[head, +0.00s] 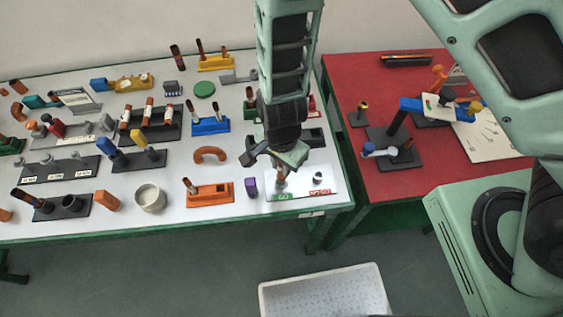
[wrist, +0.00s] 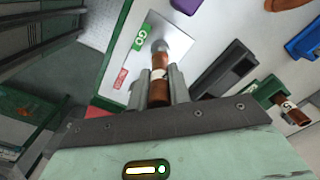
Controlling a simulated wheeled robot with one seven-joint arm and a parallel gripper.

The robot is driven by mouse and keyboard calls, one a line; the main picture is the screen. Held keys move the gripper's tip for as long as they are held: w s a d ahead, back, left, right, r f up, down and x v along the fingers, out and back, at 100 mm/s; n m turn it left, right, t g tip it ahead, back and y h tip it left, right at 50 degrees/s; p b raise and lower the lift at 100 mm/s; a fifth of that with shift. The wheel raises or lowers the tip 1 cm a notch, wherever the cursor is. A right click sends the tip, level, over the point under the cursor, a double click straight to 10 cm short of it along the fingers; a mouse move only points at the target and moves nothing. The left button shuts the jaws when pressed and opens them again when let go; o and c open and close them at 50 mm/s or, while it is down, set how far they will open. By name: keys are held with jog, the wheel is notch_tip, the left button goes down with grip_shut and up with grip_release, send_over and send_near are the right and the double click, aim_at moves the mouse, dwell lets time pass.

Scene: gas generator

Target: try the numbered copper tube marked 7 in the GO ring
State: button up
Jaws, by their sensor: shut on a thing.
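My gripper (head: 281,166) is shut on a copper tube, which also shows between its fingers (wrist: 160,84) in the wrist view. The copper tube (wrist: 159,65) has a white band with a dark mark too small to read. The white gauge plate (head: 298,185) lies at the table's front right corner, with a green GO label (wrist: 142,37) and a red label (wrist: 121,78). The tube points down at the GO side; its far end meets a grey round part, the GO ring (wrist: 159,46). I cannot tell whether it is inside. The other ring (head: 318,177) stands clear on the right.
An orange stand (head: 210,195) and a purple block (head: 251,187) stand left of the plate. A black holder (wrist: 224,70) is close by the gripper. A red table (head: 385,175) is to the right, across a gap. A white bin (head: 325,290) is on the floor.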

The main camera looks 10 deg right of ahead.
jog(key=shift+r+p, duration=1.95)
jog(key=shift+r, duration=0.1)
